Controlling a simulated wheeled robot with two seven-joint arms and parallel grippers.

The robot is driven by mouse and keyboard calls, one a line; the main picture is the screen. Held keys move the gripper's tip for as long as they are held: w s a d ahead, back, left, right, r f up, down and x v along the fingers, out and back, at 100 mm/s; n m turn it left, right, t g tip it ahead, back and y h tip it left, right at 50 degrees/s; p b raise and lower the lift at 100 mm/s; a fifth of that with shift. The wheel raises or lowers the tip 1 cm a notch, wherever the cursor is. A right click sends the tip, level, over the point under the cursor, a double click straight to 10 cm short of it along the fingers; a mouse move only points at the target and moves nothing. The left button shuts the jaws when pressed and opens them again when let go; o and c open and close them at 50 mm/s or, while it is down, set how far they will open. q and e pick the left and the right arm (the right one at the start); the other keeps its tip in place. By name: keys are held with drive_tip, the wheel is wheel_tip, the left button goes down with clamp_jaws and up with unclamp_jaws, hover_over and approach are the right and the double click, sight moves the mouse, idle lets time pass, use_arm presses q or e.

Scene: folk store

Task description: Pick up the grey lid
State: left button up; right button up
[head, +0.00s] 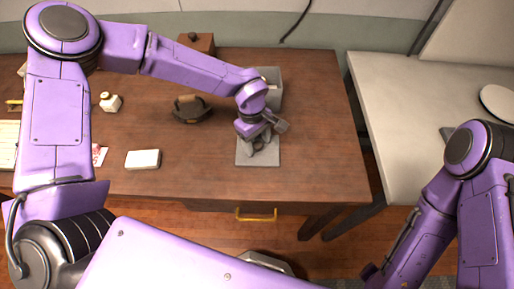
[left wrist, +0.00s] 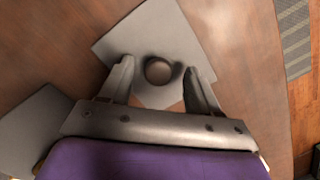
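The grey lid (head: 258,159) is a flat square plate lying on the brown wooden table near its front edge. In the left wrist view the lid (left wrist: 150,28) shows a round dark knob (left wrist: 158,70) on top. My left gripper (head: 259,143) is over the lid and hides part of it in the head view. In the left wrist view its fingers (left wrist: 158,76) are apart, one on each side of the knob, with visible gaps. The lid appears to rest flat. My right arm is at the right of the head view, and its gripper does not show.
A grey box (head: 273,88) stands behind the lid, partly hidden by my left arm. A dark handled object (head: 190,109), a white block (head: 143,159) and a small white bottle (head: 110,102) are to the left. A pale table (head: 420,100) stands at the right. The tabletop right of the lid is clear.

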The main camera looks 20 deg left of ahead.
use_arm(q)
drive_tip(key=shift+w, duration=0.1)
drive_tip(key=c, duration=1)
drive_tip(key=shift+c, duration=0.3)
